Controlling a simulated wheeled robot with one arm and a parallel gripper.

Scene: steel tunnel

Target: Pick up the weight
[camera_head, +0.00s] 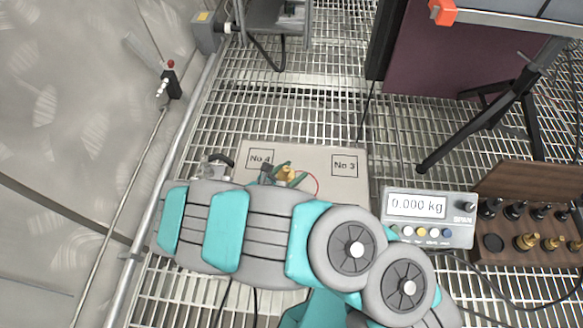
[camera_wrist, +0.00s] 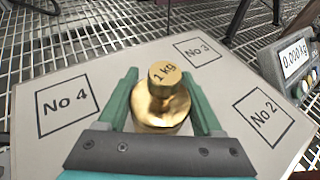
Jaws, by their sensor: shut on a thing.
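A brass weight (camera_wrist: 162,100) marked "1 kg" stands upright between the two green fingers of my gripper (camera_wrist: 163,105) in the wrist view. The fingers are shut on its sides. In the head view the weight (camera_head: 289,173) is a small brass patch between the fingers, partly hidden by my arm. My gripper (camera_head: 286,176) is over a pale board (camera_head: 310,158) with printed squares marked No 4, No 3 and, in the wrist view, No 2. I cannot tell whether the weight's base touches the board.
A scale display (camera_head: 430,215) reading 0.000 kg is right of the board. A wooden rack (camera_head: 520,185) of black and brass weights stands further right. A black tripod stand (camera_head: 480,115) is at the upper right. A metal rail runs along the left wall.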

